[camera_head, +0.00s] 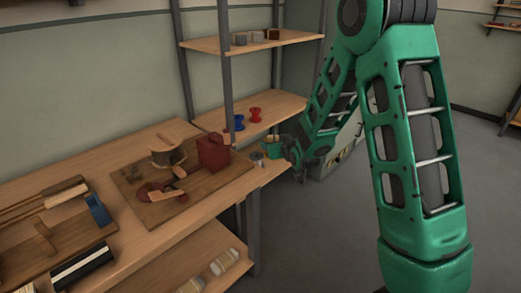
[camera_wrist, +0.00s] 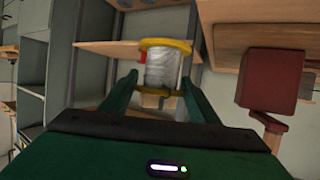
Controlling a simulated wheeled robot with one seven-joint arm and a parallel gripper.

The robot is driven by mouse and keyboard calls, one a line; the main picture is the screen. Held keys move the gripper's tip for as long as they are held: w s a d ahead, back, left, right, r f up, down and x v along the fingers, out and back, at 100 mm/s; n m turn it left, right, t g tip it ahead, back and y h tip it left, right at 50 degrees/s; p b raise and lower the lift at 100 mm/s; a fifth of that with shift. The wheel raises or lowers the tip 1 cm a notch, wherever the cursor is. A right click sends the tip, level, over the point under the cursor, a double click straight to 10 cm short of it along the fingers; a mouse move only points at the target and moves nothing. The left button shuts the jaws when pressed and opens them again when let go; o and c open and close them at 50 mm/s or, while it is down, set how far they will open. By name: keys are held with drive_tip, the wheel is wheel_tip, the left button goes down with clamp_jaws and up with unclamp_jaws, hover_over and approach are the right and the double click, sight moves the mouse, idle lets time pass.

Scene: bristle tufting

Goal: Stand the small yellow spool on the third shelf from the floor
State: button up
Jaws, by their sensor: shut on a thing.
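The small yellow spool (camera_wrist: 168,70) has yellow flanges and pale thread, and stands roughly upright between the two fingers of my gripper (camera_wrist: 160,88) in the wrist view. My gripper is shut on it. In the head view my gripper (camera_head: 275,149) is at the right end of the workbench, in front of the rack, and the held spool cannot be made out clearly. The rack has a shelf (camera_head: 282,108) a little above bench height with a blue spool (camera_head: 239,122) and a red spool (camera_head: 255,114). A higher shelf (camera_head: 292,39) carries several small blocks or spools.
The workbench (camera_head: 125,250) holds a dark board with a red block (camera_head: 213,152), which also shows in the wrist view (camera_wrist: 268,80). A small grey cylinder (camera_head: 257,159) is near the bench corner. Grey rack posts (camera_head: 226,70) stand at the shelf edges. A lower shelf (camera_head: 190,275) holds pale rolls.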

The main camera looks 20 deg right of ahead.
drive_tip(key=shift+m+h, duration=0.4)
drive_tip(key=shift+h, duration=0.1)
drive_tip(key=d, duration=0.1)
drive_tip(key=w+d, duration=0.2)
drive_tip(key=shift+w+d+f, duration=0.1)
drive_tip(key=shift+d+f, duration=0.2)
